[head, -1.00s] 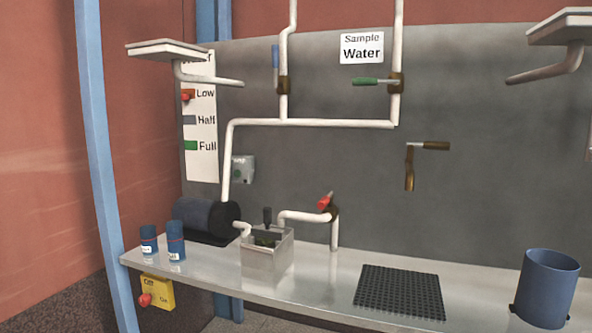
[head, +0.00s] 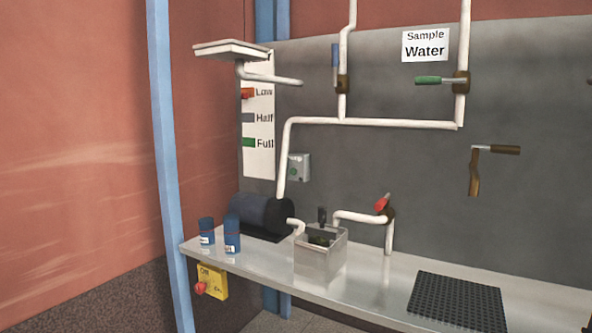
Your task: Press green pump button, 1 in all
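A small grey box (head: 302,164) is fixed to the dark back panel, above and to the right of the dark pump cylinder (head: 262,214). A faint green button (head: 293,171) shows on its front. It is too small to tell whether it is pressed in.
A metal shelf (head: 372,293) runs below the panel. It holds two blue containers (head: 232,236), a metal box (head: 318,263) and a black mat (head: 455,303). White pipes (head: 380,123) cross the panel. A blue post (head: 168,170) stands at left. A yellow switch box (head: 212,283) hangs below the shelf.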

